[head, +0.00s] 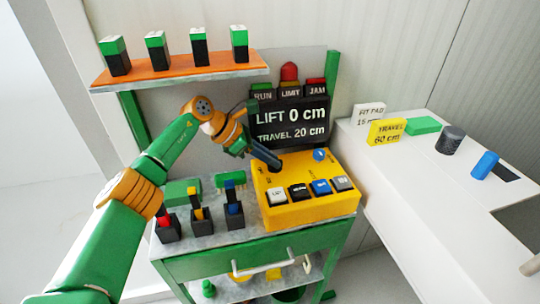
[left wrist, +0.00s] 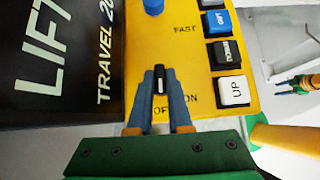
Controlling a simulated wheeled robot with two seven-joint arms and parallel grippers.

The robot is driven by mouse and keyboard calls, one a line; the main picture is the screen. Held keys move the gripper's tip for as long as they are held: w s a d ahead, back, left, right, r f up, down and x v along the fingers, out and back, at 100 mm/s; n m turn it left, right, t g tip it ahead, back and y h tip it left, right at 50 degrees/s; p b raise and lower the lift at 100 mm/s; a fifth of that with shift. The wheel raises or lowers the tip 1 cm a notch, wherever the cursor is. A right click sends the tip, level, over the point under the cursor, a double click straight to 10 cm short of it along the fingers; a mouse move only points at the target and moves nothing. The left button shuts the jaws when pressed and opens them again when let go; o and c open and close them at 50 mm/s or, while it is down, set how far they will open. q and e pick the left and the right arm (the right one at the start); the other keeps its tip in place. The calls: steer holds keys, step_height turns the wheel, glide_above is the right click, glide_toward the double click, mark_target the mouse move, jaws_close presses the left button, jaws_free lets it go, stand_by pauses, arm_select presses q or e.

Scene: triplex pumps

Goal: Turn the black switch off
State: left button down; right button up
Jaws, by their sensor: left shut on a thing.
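The black switch (left wrist: 160,78) is on the yellow control panel (head: 310,212), at the panel's edge near the display. My left gripper (head: 270,160) reaches down to the panel from the left. In the left wrist view its two blue-grey fingers (left wrist: 159,92) are shut on the switch, one on each side. The switch has a white mark on it. The OFF and ON labels are partly hidden behind the fingers. My right gripper (left wrist: 284,90) seems to show small at the right of the left wrist view, apart from the panel; its jaws are too small to read.
The panel also has a blue knob (head: 320,155) and a row of push buttons (head: 299,191). A display (head: 290,122) stands behind it. Holders with coloured parts (head: 199,211) stand left. An orange shelf (head: 180,71) is above. A white counter (head: 420,170) is at the right.

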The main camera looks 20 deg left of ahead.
arm_select(q)
steer(key=c, duration=0.8)
jaws_free()
steer(key=shift+c, duration=0.2)
steer(key=shift+s+a+r, duration=0.15)
steer(key=shift+a+r, duration=0.1)
steer(key=shift+r, duration=0.05)
steer(key=b+v, duration=0.1)
steer(key=v, duration=0.3)
steer(key=s+a+b, duration=0.3)
steer(key=s+a, duration=0.3)
steer(key=a, duration=0.4)
steer(key=shift+s, duration=0.25)
